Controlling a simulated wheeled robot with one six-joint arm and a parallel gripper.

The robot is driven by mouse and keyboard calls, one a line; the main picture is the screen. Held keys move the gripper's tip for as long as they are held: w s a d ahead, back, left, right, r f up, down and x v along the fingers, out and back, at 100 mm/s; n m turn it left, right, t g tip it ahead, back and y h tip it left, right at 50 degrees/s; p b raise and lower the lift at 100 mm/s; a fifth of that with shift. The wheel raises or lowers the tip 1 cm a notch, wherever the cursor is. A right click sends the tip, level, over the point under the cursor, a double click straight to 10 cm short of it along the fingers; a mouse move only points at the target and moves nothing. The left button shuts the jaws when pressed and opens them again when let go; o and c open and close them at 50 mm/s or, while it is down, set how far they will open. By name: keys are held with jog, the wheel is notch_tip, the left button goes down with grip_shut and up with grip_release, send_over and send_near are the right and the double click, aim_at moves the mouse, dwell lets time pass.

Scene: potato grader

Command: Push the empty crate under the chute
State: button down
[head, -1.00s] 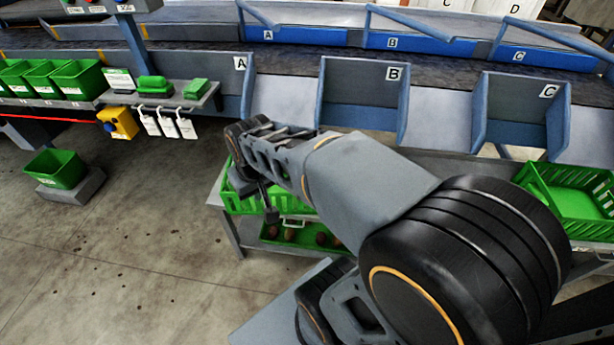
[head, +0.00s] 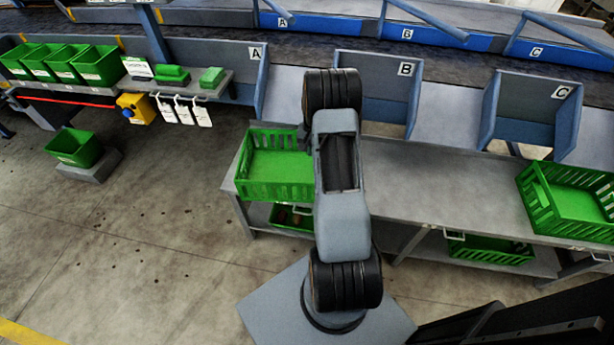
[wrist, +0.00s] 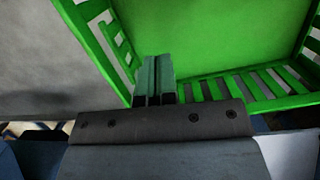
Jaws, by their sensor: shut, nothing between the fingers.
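The empty green crate (head: 272,191) stands upright at the left end of the grey bench, in front of the chute A and chute B (head: 375,90) openings. Its bare floor and slatted walls show, and my arm covers its right edge. In the wrist view the crate (wrist: 220,35) fills the upper right. My gripper (wrist: 155,65) is shut and empty at the crate's slatted corner. I cannot tell whether the fingers touch the wall. In the head view the gripper is mostly hidden by my arm beside the crate's right side.
Another green crate (head: 568,208) stands at the bench's right, below chute C (head: 537,105). The bench top (head: 430,185) between the crates is clear. A lower shelf holds a crate with potatoes (head: 290,218) and another crate (head: 488,249). Green bins (head: 98,64) line the left.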

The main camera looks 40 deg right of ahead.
aim_at(308, 183)
jog(key=s+a, duration=0.8)
jog(key=shift+s+a+p, duration=0.1)
jog(key=shift+s+p, duration=0.1)
jog(key=shift+p, duration=0.15)
jog(key=shift+f+b, duration=0.3)
jog(key=shift+f, duration=0.55)
jog(key=shift+s+f, duration=0.1)
